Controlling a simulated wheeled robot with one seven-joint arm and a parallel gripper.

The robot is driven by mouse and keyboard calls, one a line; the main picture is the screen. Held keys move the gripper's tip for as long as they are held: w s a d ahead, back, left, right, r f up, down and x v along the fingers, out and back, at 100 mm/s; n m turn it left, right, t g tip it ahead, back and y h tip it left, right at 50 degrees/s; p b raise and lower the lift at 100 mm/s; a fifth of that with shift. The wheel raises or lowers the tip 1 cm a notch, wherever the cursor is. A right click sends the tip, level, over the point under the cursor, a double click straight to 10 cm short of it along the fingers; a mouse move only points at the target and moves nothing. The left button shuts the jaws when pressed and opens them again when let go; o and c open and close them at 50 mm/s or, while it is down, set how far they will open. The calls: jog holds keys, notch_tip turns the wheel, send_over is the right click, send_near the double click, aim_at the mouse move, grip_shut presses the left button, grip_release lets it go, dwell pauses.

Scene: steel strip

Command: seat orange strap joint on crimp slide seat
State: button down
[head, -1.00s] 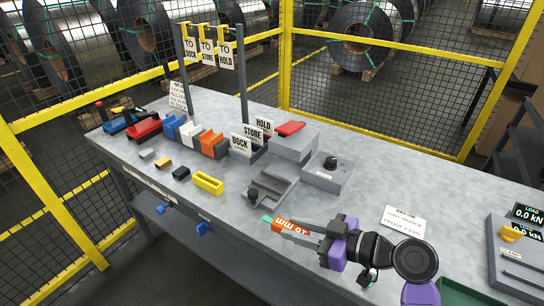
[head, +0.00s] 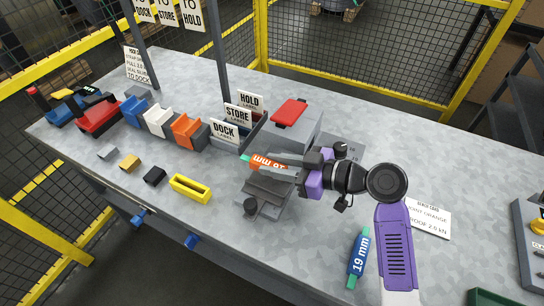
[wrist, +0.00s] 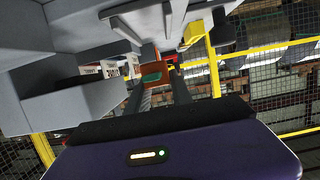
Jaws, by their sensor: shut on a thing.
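The orange strap joint (head: 268,161), with printed white lettering and a green end, is held in my gripper (head: 284,164). In the wrist view its orange body and green end (wrist: 152,78) show between the fingers. The crimp slide seat (head: 266,190) is a grey stepped block with a dark knob, in front of the grey crimp machine (head: 288,130) with a red top. The joint appears over the rear of the slide, lying roughly along the fingers. Whether it touches the slide cannot be told; my fingers hide part of this area.
A blue 19 mm joint (head: 358,253) lies on the bench at front right. A yellow tray (head: 190,187) and small blocks lie left of the slide. DOCK, STORE and HOLD signs (head: 238,115) stand close behind. A white card (head: 429,218) lies right.

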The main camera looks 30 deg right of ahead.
aim_at(263, 189)
jog(key=shift+f+b, duration=0.1)
jog(key=shift+b, duration=0.25)
jog(key=shift+s+f+b, duration=0.1)
jog(key=shift+f+b, duration=0.7)
jog(key=shift+f, duration=0.1)
jog(key=shift+f+b, duration=0.2)
jog(key=shift+b, duration=0.15)
dwell(0.4)
jog(key=shift+f+b, duration=0.55)
jog(key=shift+f, duration=0.15)
